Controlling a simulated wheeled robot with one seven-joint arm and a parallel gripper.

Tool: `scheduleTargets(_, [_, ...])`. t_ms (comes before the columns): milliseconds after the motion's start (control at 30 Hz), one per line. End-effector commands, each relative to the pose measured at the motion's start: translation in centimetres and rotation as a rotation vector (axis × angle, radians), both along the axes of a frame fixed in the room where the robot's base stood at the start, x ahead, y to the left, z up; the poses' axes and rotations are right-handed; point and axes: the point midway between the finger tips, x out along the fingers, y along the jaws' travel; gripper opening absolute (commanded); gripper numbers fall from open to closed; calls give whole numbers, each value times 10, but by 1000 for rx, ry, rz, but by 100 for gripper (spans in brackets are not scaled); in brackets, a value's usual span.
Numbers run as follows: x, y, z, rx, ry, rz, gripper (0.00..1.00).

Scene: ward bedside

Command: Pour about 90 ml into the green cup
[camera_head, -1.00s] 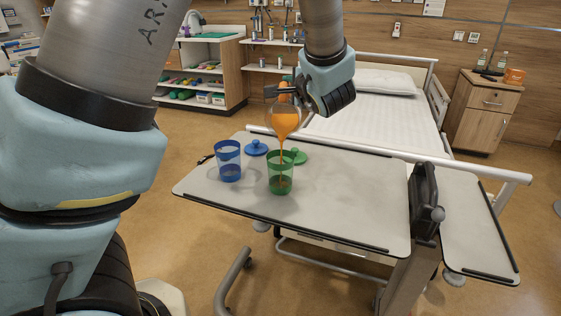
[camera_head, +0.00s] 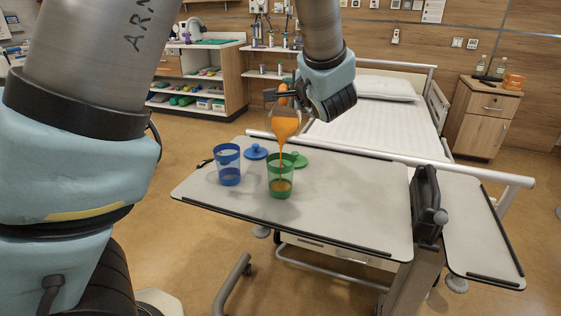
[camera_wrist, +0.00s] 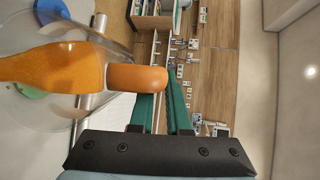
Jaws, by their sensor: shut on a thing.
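The green cup (camera_head: 281,178) stands upright on the overbed table (camera_head: 340,205), see-through, with some orange liquid in its bottom. My gripper (camera_head: 282,95) is shut on a clear vessel (camera_head: 285,122) of orange liquid, tilted mouth-down above the cup. A thin orange stream falls from it into the cup. In the wrist view the vessel (camera_wrist: 50,75) fills the left side, its orange neck or handle part (camera_wrist: 138,78) at the green fingers (camera_wrist: 160,112). A green lid (camera_head: 297,160) lies behind the green cup.
A blue cup (camera_head: 229,165) stands left of the green cup, with a blue lid (camera_head: 256,152) behind it. The right part of the table is clear.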

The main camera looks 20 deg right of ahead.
Motion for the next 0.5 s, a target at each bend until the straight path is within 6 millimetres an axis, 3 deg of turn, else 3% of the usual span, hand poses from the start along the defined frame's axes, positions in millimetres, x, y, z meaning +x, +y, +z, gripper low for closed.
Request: scheduleTargets(500, [1,1,2,-15,-27,1,0])
